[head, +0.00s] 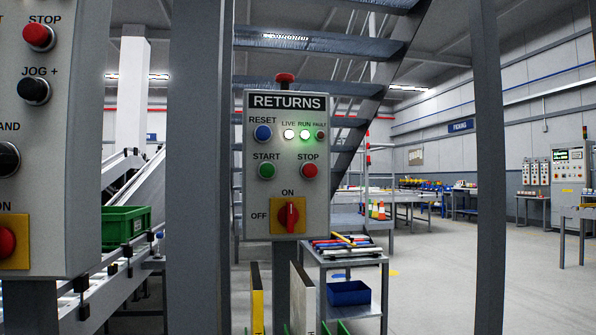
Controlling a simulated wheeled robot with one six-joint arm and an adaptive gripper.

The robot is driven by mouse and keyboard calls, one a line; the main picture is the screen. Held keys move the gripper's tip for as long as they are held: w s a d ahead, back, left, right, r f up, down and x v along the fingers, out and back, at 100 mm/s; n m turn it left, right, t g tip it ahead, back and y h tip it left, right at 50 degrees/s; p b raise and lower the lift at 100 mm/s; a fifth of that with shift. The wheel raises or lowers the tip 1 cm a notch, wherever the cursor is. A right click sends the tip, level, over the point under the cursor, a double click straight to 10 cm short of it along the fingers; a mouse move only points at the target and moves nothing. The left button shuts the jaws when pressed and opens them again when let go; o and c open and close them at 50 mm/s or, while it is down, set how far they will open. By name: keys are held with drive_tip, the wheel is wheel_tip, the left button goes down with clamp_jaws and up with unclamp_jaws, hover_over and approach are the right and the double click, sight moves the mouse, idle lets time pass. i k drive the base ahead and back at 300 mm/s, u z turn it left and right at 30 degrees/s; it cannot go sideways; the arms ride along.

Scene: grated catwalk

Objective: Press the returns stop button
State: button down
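The RETURNS control panel (287,220) stands upright in the middle of the head view, grey with a black title plate. Its red STOP button (309,170) sits right of the green START button (266,170). The blue RESET button (263,132) is at upper left. The LIVE lamp (288,134) glows white, the RUN lamp (305,134) glows green, and the FAULT lamp (320,135) looks dark red. A red rotary switch (291,214) on a yellow plate points up toward ON. A red knob (285,78) tops the panel. My gripper is not in view.
A second panel (60,120) with its own red STOP button (38,36) is close at left. Grey posts (198,150) and (488,170) stand either side of the RETURNS panel. A cart (356,262) stands behind at right, with clear floor (430,270) beyond.

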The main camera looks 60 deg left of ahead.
sight(310, 170)
drive_tip(key=k, duration=0.7)
drive_tip(key=u, duration=1.9)
